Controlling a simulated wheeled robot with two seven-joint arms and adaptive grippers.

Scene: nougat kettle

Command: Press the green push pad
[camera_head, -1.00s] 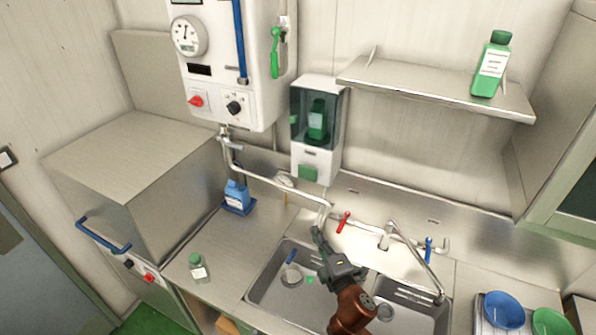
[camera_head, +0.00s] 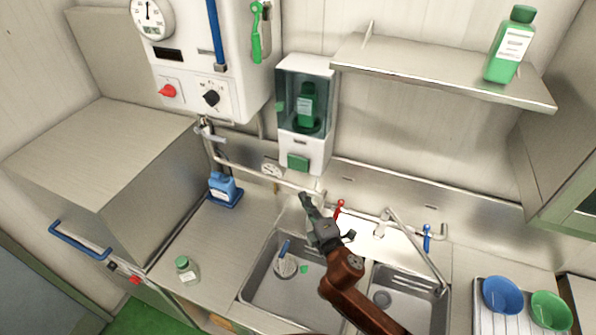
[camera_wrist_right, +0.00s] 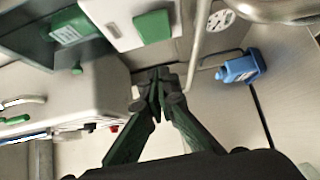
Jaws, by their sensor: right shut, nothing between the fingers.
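The green push pad (camera_head: 298,162) sits on the lower front of the white wall dispenser (camera_head: 305,115), which holds a green bottle behind a dark window. In the right wrist view the pad (camera_wrist_right: 153,27) shows near the top, just beyond my fingertips. My right gripper (camera_head: 306,200) is shut and empty, below the pad and slightly right of it in the head view, over the back of the sink. In the wrist view its closed fingers (camera_wrist_right: 157,75) point toward the dispenser, apart from the pad. My left gripper is not in view.
A pipe (camera_head: 245,175) runs across below the dispenser. Red (camera_head: 339,209) and blue (camera_head: 427,238) tap levers and a spout stand behind the sinks. A blue bottle (camera_head: 222,187) stands left of the sink. A metal shelf (camera_head: 440,68) juts out at right.

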